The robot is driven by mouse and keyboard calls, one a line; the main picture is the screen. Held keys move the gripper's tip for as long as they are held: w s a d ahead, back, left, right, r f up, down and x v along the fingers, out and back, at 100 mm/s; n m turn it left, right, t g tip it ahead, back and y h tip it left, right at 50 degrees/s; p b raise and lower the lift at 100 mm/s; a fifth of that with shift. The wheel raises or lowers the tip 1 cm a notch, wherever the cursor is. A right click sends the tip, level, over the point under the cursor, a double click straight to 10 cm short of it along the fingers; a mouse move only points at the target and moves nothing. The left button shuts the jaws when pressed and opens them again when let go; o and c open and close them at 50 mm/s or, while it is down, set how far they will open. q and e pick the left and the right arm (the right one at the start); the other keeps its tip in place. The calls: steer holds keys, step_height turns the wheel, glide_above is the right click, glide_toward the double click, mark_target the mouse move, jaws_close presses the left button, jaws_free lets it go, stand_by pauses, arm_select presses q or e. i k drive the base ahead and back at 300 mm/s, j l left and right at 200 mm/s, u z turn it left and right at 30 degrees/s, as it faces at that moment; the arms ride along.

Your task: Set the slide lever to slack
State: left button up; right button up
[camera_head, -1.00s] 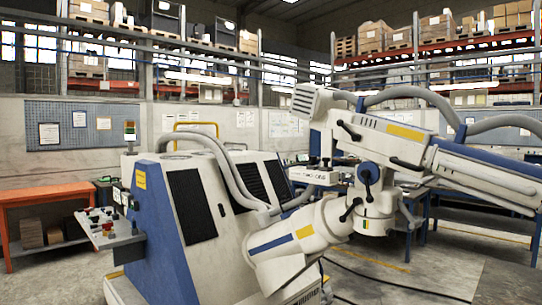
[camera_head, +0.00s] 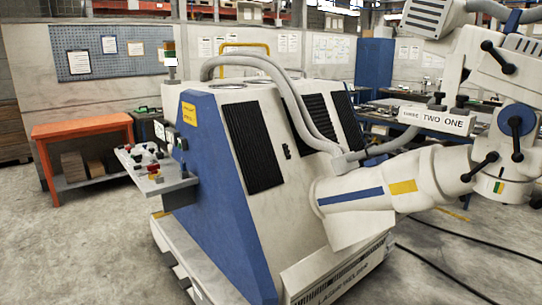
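The microscope arm (camera_head: 375,188) is a thick white tube with blue and yellow bands, rising to the right from the welder's body. At its right end is a joint with several black levers: an upper one (camera_head: 498,57), a middle one (camera_head: 515,135) beside a round blue cap, and a lower one (camera_head: 480,166) slanting down-left. I cannot tell which of these is the slide lever or whether it is slack. Neither of my grippers shows.
The white and blue welder cabinet (camera_head: 215,180) fills the middle, with a small control shelf (camera_head: 155,170) on its left. An orange bench (camera_head: 82,127) stands at left. Black cables (camera_head: 440,268) lie on the floor at right. Floor (camera_head: 80,250) is clear at front left.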

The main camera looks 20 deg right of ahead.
mark_target(507, 69)
steer(key=i+l+z, duration=0.15)
steer(key=i+z, duration=0.15)
steer(key=z, duration=0.2)
steer(key=i+z, duration=0.35)
steer(key=z, duration=0.15)
steer(key=i+j+z, duration=0.15)
steer(key=i+z, duration=0.15)
steer(key=z, duration=0.2)
steer(key=i+l+z, duration=0.1)
steer(key=i+z, duration=0.65)
steer(key=i, duration=0.25)
steer(key=j+u, duration=0.1)
steer(key=u, duration=0.9)
